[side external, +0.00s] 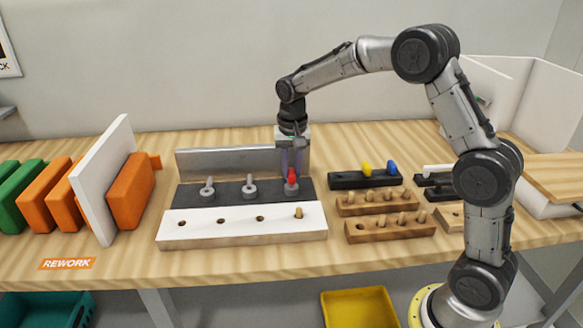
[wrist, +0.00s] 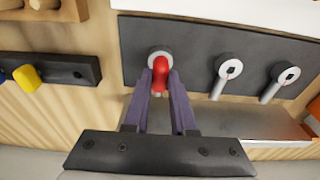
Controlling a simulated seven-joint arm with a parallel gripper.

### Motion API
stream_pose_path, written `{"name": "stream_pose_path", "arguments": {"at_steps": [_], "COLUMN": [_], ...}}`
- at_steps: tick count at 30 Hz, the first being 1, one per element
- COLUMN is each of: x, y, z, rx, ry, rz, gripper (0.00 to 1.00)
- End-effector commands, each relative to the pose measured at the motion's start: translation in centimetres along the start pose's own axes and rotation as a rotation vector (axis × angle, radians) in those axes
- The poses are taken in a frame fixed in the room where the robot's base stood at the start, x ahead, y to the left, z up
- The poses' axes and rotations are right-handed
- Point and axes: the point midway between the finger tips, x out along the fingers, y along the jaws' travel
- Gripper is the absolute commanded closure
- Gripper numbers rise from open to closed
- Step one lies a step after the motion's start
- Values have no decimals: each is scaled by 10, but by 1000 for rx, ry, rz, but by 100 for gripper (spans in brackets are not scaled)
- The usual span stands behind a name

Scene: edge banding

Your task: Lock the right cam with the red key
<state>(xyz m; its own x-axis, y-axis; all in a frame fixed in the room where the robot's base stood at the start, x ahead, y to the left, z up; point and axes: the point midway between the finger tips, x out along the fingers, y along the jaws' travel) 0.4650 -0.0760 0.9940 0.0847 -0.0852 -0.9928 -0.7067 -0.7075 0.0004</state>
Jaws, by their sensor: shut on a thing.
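The red key (side external: 292,176) is upright between the fingers of my gripper (side external: 291,164), over the right cam (side external: 291,188). In the wrist view the red key (wrist: 161,70) stands at the round grey right cam (wrist: 153,53), with my gripper's fingers (wrist: 161,80) on either side of it. The key's lower end is hidden, so I cannot tell how deeply it is seated. The middle cam (side external: 249,188) and left cam (side external: 208,188) stand free on the dark strip (side external: 229,195), each with a lever.
A white panel (side external: 240,231) with a row of holes and one wooden dowel (side external: 298,212) lies in front. To the right, a black rack (side external: 345,181) holds a yellow key (side external: 367,168) and a blue key (side external: 392,168). A metal fence (side external: 225,162) stands behind the cams.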

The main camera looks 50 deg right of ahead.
Motion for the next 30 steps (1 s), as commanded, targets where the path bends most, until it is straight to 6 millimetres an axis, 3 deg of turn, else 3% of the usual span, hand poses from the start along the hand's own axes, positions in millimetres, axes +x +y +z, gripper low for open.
{"name": "stream_pose_path", "arguments": {"at_steps": [14, 25, 30], "x": [4, 4, 4], "y": [0, 1, 2], "z": [0, -1, -1], "rx": [-5, -343, -417], "ry": [1, 3, 4], "rz": [-1, -42, -50], "gripper": [100, 100, 100]}}
